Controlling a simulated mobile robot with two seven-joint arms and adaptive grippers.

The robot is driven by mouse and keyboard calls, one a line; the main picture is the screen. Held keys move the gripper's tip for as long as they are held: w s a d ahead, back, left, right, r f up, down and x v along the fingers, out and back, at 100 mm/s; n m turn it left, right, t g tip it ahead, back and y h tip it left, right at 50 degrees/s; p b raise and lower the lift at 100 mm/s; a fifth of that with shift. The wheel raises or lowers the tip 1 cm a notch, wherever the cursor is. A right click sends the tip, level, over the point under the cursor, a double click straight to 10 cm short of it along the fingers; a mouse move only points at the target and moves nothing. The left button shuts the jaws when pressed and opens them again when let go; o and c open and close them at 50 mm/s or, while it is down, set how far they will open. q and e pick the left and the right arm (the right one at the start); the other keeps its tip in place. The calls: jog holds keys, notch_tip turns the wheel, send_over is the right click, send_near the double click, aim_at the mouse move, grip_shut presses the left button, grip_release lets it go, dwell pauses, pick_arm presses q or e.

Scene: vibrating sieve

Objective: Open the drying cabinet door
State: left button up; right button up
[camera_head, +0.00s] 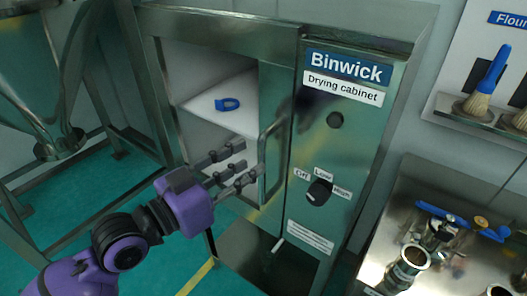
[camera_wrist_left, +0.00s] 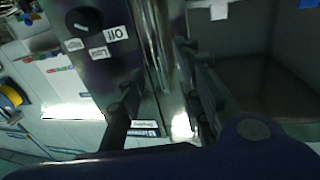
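The steel drying cabinet (camera_head: 370,55) stands in the middle of the head view. Its door (camera_head: 279,95) is left of the control panel and appears shut; the white interior shows left of the door's steel strip. The upright bar handle (camera_head: 265,165) is on that strip. My left gripper (camera_head: 248,161) is at the handle, fingers apart, one above the other. In the left wrist view the fingers (camera_wrist_left: 165,105) stand apart, with the bright upright bar (camera_wrist_left: 155,45) between or just beyond them; contact cannot be told. My right gripper is not in view.
A dark knob (camera_head: 319,191) is on the cabinet panel. A steel hopper (camera_head: 55,75) stands left, a bench (camera_head: 440,190) with metal parts right. Green floor is left of the cabinet.

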aim_at(259, 157)
pick_arm(q)
jog(key=x, duration=0.5)
jog(key=shift+p, duration=0.35)
jog(key=shift+c, duration=0.4)
grip_shut()
